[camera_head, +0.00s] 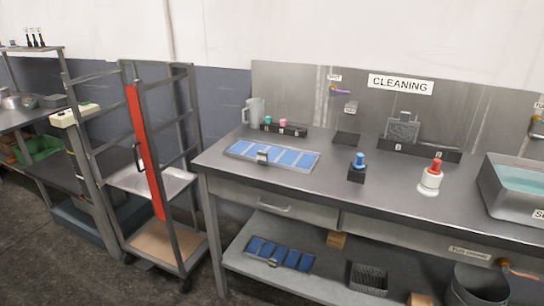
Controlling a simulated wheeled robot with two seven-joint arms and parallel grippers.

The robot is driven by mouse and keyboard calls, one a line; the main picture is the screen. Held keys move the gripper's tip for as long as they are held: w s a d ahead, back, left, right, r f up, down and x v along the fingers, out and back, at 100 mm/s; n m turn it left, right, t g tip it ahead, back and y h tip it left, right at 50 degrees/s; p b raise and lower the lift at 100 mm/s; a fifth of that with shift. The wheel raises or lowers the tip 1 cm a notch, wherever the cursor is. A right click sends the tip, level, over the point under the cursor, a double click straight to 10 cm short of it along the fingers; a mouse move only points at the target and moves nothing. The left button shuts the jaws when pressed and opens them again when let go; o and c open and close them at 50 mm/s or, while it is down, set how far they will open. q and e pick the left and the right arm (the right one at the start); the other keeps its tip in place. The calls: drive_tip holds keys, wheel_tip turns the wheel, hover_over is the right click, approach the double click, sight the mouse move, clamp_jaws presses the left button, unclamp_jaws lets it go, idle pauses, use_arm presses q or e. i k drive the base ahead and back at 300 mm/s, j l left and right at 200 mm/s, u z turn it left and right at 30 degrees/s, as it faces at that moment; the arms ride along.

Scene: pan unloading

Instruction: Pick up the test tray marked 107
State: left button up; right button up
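One flat tray with blue sections (286,157) lies on the left part of the metal workbench (325,182), with a small tag at its front edge. A second tray with darker blue sections (290,257) lies on the shelf below the bench, also with a small tag. The tags are too small to read, so I cannot tell which tray is marked 107. Neither of my grippers shows in the head view.
A wheeled rack (178,180) with a red upright bar stands left of the bench. A clear jug (255,111), a blue-topped black block (356,173), a red-topped white bottle (430,180) and a water basin (497,200) are on the bench. A wire basket (368,279) is on the shelf.

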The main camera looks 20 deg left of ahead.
sight(265, 154)
drive_tip(key=i+u, duration=0.35)
drive_tip(key=i, duration=0.2)
drive_tip(key=i+l+u, duration=0.3)
drive_tip(key=i, duration=0.2)
drive_tip(key=j, duration=0.1)
